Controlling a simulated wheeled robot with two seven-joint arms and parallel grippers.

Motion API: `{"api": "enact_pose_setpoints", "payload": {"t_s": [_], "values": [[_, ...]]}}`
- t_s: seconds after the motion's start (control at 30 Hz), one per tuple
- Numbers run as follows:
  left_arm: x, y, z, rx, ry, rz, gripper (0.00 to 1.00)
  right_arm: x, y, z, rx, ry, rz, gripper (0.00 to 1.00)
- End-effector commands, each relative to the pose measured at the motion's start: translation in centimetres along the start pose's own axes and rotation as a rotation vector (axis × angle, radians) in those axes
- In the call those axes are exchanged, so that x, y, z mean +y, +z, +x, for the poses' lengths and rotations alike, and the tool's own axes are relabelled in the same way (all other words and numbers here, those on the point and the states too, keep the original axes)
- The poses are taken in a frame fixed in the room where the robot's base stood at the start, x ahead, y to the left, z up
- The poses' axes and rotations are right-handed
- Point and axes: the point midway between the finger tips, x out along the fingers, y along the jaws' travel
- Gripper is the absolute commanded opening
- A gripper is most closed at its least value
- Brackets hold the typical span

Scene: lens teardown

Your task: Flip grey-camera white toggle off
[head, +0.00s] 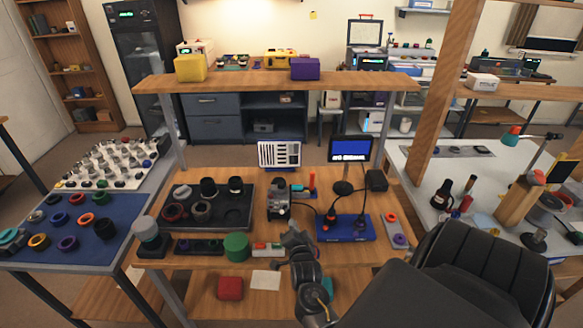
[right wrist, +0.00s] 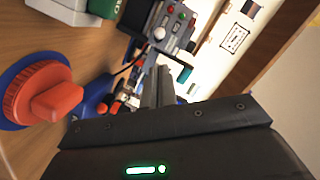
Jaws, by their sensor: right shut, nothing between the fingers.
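The grey camera (head: 278,203) stands upright on the wooden bench, just right of the dark tray. My right gripper (head: 294,232) is in front of it, near the bench's front, shut and empty. In the right wrist view, my right gripper's closed fingers (right wrist: 160,88) point toward a grey device (right wrist: 172,28) with red and green buttons, which looks like the grey camera. I cannot tell whether the fingers touch it. My left gripper is not in view.
A dark tray (head: 240,222) with lens parts lies left of the camera. A blue box (head: 355,229) with cables and a small screen (head: 350,149) stand to the right. A green cylinder (head: 236,247) sits near the front edge. A red knob (right wrist: 56,100) is close in the wrist view.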

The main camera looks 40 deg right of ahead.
Motion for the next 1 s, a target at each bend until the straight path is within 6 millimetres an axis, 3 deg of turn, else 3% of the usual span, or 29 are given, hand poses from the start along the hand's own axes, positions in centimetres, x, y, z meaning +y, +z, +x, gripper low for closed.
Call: {"api": "enact_pose_setpoints", "payload": {"t_s": [0.1, 0.3, 1.0], "values": [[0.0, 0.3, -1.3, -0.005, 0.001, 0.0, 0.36, -0.2, -0.2, -2.0, -0.001, 0.002, 0.0, 0.0], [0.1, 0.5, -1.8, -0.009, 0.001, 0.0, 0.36, -0.1, -0.1, -3.7, 0.002, 0.001, -0.001, 0.0], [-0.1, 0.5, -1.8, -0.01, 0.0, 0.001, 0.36, -0.1, 0.1, -3.9, -0.009, 0.001, -0.012, 0.0]]}}
